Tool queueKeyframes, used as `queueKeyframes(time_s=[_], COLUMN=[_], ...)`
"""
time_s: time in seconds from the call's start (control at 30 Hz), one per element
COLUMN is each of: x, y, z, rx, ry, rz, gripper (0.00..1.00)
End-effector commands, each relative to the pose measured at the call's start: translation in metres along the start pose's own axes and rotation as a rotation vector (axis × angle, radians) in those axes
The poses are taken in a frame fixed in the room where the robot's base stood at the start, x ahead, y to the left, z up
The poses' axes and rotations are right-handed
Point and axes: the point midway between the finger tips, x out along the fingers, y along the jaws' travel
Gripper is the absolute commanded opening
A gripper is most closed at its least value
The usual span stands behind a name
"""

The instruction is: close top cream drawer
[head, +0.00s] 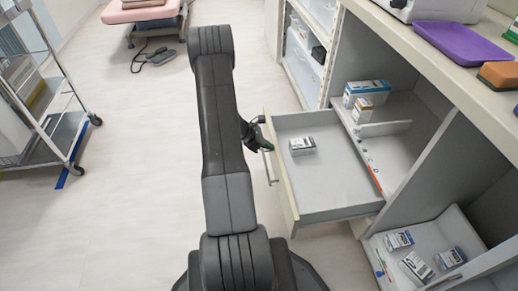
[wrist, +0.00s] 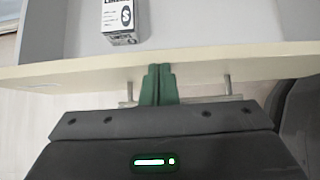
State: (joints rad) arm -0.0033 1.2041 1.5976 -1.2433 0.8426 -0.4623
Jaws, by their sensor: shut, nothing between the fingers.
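The top cream drawer (head: 325,182) stands pulled out of the cabinet on the right in the head view. Its cream front panel (wrist: 60,74) crosses the wrist view, with a bar handle (head: 268,166) on its outer face. A small white box (head: 302,145) lies inside the drawer, and it also shows in the wrist view (wrist: 120,20). My gripper (wrist: 158,84) is shut and empty, with its green fingers at the drawer front between the two handle posts. I cannot tell whether the fingertips touch the panel. My arm hides part of the gripper in the head view.
An open lower compartment (head: 440,225) holds several small boxes. A purple tray (head: 462,43) lies on the counter. A metal trolley (head: 50,110) stands at the left, and a pink treatment couch (head: 140,12) at the back. The floor left of my arm is clear.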

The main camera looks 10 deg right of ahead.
Motion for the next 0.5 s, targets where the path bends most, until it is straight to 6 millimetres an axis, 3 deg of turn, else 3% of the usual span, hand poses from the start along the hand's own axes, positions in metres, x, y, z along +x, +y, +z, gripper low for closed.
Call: queueKeyframes(time_s=[0.5], x=[0.105], y=[-0.002], z=[0.101], rx=[0.006], ry=[-0.001], rz=[-0.004], gripper=[0.0])
